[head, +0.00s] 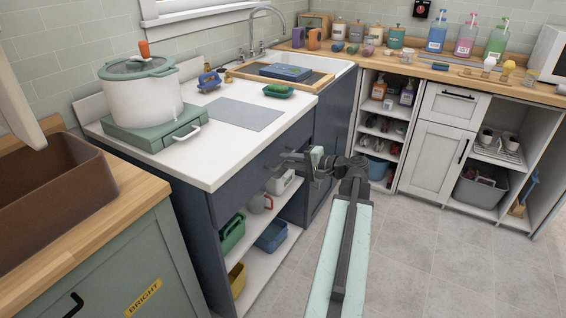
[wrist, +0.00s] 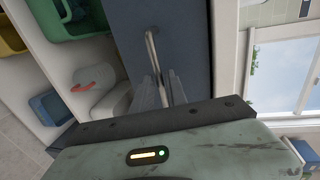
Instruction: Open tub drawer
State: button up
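The drawer front (head: 237,192) is a dark navy panel under the white counter, above open shelves. It looks flush with the cabinet. In the wrist view the navy front (wrist: 190,45) carries a slim metal bar handle (wrist: 151,42). My gripper (head: 290,159) is at this front in the head view. In the wrist view its two grey fingers (wrist: 164,80) are close together, with the bar running in between them. Whether they press on the bar is unclear.
Open shelves below hold a green tub (head: 232,233), a blue tub (head: 271,236) and a yellow tub (head: 237,280). A wooden-topped green cabinet (head: 118,262) is at left. The grey floor at right is clear.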

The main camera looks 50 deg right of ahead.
jog(key=shift+x, duration=0.85)
jog(key=shift+a, duration=0.1)
jog(key=shift+c, duration=0.4)
grip_shut()
jog(key=shift+r, duration=0.1)
